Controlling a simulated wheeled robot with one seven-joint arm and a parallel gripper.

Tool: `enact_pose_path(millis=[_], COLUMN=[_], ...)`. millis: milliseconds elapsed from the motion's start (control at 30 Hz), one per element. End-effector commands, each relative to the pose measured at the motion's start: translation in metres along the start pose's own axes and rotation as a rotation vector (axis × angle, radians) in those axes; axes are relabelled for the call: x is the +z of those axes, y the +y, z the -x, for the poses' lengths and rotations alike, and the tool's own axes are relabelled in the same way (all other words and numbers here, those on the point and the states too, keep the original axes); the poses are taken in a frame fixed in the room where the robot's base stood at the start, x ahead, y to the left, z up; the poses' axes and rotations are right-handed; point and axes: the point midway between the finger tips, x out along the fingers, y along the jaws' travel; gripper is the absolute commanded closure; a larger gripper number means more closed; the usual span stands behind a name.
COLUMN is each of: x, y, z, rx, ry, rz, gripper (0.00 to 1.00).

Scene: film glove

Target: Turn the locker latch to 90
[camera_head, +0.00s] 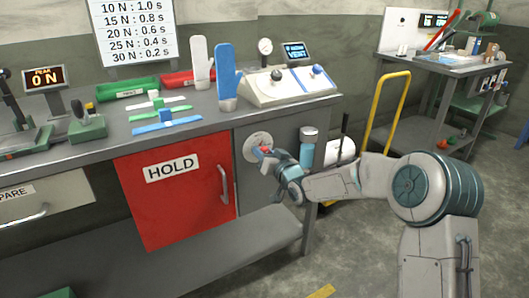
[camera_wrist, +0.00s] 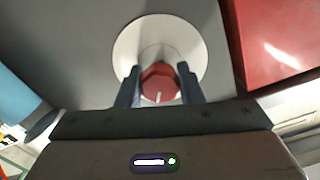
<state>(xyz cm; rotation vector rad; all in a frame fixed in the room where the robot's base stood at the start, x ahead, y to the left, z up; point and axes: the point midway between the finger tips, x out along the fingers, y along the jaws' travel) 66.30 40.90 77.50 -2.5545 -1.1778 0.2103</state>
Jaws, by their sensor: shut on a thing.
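The locker latch is a red knob (camera_wrist: 159,83) on a round pale dial plate (camera_wrist: 185,42), with a short white mark on the knob. In the head view the dial plate (camera_head: 257,145) is on the grey panel right of the red HOLD door (camera_head: 178,190). My gripper (camera_wrist: 159,85) has its two dark fingers on either side of the knob and is shut on it. In the head view my gripper (camera_head: 268,152) reaches the plate from the right and hides part of the knob. The dial's markings are too small to read.
The red door's handle (camera_head: 224,184) is left of the latch. A blue cylinder with a grey cap (camera_head: 308,148) is close to the right of my gripper. Gloves, a control box (camera_head: 285,85) and trays stand on the bench above. A yellow rail (camera_head: 384,108) stands farther right.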

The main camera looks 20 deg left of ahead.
Motion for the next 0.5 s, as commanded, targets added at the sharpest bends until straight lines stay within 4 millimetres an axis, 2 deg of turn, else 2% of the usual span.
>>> enact_pose_path(millis=[500], x=[0.0005], y=[0.0012], z=[0.0006], rx=[0.002], ry=[-0.002], rz=[-0.495], gripper=[0.89])
